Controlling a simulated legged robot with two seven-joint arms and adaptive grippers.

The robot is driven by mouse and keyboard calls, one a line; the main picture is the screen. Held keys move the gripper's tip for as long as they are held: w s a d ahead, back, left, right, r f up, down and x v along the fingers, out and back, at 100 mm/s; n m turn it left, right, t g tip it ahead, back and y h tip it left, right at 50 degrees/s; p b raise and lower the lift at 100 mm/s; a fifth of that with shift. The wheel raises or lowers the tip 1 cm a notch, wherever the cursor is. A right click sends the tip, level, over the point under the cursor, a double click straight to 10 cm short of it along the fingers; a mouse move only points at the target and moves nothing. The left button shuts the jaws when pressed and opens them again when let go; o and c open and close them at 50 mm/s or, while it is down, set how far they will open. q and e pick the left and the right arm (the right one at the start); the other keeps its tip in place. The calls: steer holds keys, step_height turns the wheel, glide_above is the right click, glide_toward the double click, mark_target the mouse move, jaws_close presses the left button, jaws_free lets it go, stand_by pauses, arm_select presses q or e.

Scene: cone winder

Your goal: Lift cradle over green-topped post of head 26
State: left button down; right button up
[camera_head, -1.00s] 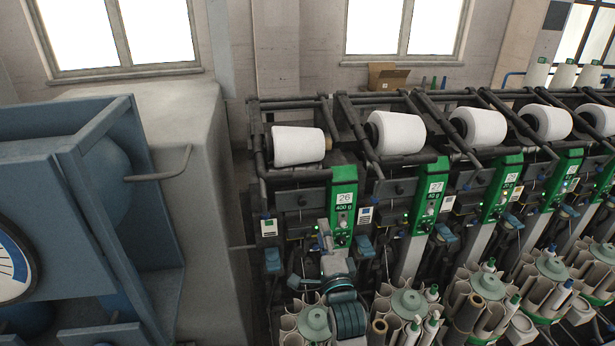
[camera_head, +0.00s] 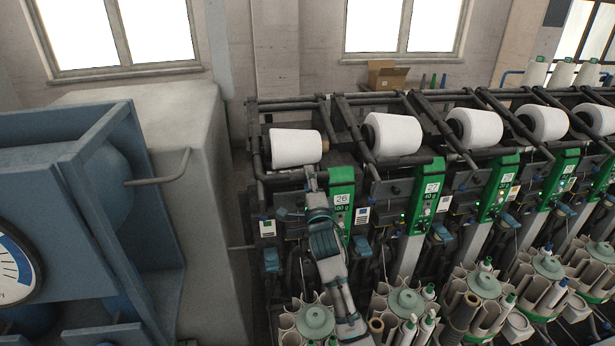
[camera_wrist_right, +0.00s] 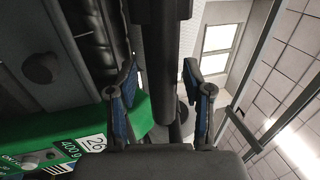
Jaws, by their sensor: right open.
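The green-topped post of head 26 (camera_head: 342,196) stands at the front of the leftmost winding head, and its number plate also shows in the right wrist view (camera_wrist_right: 95,142). The dark cradle (camera_head: 283,176) of head 26 runs below a white yarn cone (camera_head: 296,148). My right gripper (camera_head: 310,174) is raised at this cradle, just left of the green post. In the right wrist view it is open (camera_wrist_right: 162,88), with a dark round bar (camera_wrist_right: 166,50) passing between its two fingers. I cannot tell whether they touch the bar. My left gripper is out of view.
More heads with white cones (camera_head: 398,135) and green posts (camera_head: 431,195) continue to the right. Round bobbin magazines (camera_head: 403,302) stand below. A blue machine frame (camera_head: 75,215) and a grey block (camera_head: 205,200) are at the left.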

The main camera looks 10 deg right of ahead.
steer(key=shift+w+d+r, duration=0.1)
steer(key=shift+w+d, duration=0.05)
steer(key=shift+w, duration=0.25)
steer(key=shift+a, duration=0.3)
steer(key=shift+c, duration=0.5)
steer(key=shift+a, duration=0.2)
jaws_close()
steer(key=shift+d, duration=0.1)
